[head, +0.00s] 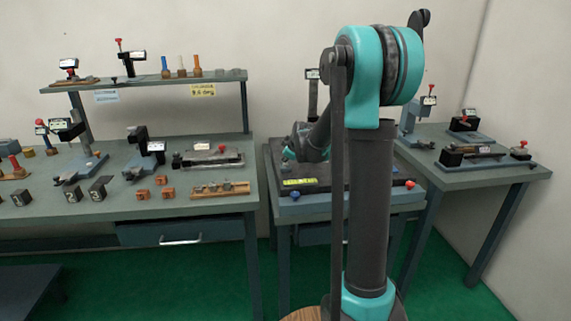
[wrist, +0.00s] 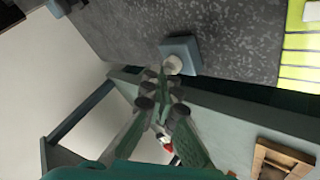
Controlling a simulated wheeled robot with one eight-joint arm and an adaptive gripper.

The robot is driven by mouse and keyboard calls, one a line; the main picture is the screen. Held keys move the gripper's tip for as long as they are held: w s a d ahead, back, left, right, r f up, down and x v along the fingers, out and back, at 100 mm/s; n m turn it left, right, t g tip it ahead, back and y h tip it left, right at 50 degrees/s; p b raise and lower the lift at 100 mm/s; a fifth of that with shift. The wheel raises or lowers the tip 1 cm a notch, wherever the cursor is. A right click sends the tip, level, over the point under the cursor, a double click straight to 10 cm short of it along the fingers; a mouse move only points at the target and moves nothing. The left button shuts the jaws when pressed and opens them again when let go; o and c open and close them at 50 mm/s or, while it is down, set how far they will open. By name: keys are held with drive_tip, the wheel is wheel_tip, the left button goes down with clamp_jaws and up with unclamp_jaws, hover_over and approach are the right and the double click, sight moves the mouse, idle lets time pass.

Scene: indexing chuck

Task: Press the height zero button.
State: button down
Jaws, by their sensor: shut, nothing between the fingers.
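A pale round button (wrist: 173,65) sits on a small blue-grey square block (wrist: 188,50) in the wrist view. No label on it is readable, so I cannot tell that it is the height zero button. My gripper (wrist: 160,92) is shut and empty, its tips pointing at the block just beside the button. I cannot tell whether they touch. In the head view, an upright gauge with a small display (head: 312,73) stands on the middle table, partly hidden by my arm. My fingertips cannot be made out there.
A dark speckled plate (wrist: 235,35) with a yellow label lies beside the block. In the head view, a blue knob (head: 295,195) and a red knob (head: 410,184) sit at the middle table's front. Side tables (head: 120,205) hold several gauges and blocks.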

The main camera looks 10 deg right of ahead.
sight(286, 164)
drive_tip(key=shift+r, duration=0.8)
drive_tip(key=shift+r, duration=2.5)
drive_tip(key=s+d+f+m+g, duration=0.1)
drive_tip(key=s+f+m, duration=0.2)
drive_tip(key=s, duration=1)
drive_tip(key=s+d+f+m+g+h, duration=0.1)
drive_tip(key=s+f+m, duration=0.3)
drive_tip(key=s+f, duration=0.5)
drive_tip(key=s+d+f+m+g+h, duration=0.1)
drive_tip(key=s+f+m, duration=0.3)
drive_tip(key=s, duration=1.5)
drive_tip(key=shift+d+f+g, duration=0.5)
drive_tip(key=shift+f+g, duration=0.4)
drive_tip(key=shift+f, duration=0.05)
drive_tip(key=shift+w, duration=0.1)
